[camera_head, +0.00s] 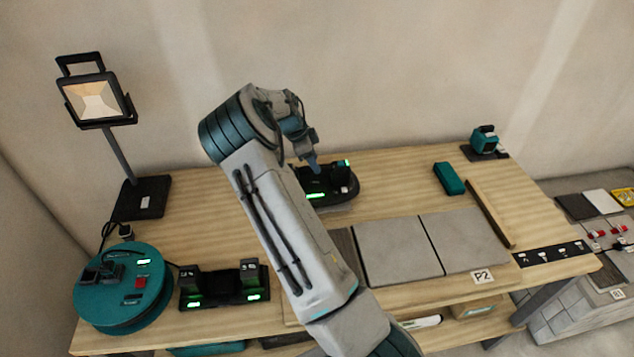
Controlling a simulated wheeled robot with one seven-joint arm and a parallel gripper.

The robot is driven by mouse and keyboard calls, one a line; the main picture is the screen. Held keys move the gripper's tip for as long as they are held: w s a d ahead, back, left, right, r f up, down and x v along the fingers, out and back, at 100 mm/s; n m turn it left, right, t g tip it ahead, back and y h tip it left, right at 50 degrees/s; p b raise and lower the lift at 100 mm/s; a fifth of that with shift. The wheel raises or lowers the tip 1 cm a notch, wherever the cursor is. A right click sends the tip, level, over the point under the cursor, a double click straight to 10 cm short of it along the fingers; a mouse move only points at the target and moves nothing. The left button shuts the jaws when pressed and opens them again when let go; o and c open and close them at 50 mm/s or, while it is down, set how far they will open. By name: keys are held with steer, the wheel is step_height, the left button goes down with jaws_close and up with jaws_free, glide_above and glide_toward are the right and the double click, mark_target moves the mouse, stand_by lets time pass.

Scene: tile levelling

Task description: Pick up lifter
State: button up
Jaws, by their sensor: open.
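A dark device with an oval base and green lights (345,187), which looks like the lifter, sits on the wooden workbench (190,222) behind the tiles. My gripper (312,168) points down at the left part of this device, at its back edge. It is open. The picture is too small to tell whether its fingers touch the device or stand around its handle. My arm hides the device's left side and part of the bench in front of it.
Two grey tiles (398,252) lie at the front, by a P2 label (482,276). A teal block (449,178), a wooden strip (491,212) and a teal device (485,141) are to the right. A lamp (97,100), cable reel (125,290) and charger (222,286) stand left.

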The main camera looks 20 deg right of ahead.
steer(key=p+x, duration=0.2)
steer(key=x, duration=0.3)
steer(key=shift+s+f, duration=0.1)
steer(key=shift+s, duration=0.1)
jaws_close()
steer(key=shift+w, duration=0.15)
steer(key=shift+r, duration=0.2)
steer(key=shift+r+b, duration=0.35)
steer(key=shift+r, duration=0.15)
step_height(320, 180, up, 3)
steer(key=shift+b, duration=0.55)
steer(key=s+d+r+b, duration=0.3)
steer(key=s+d+r, duration=0.35)
steer(key=s, duration=0.35)
step_height(320, 180, up, 7)
steer(key=p, duration=0.5)
steer(key=shift+a+r, duration=0.2)
steer(key=shift+a, duration=0.15)
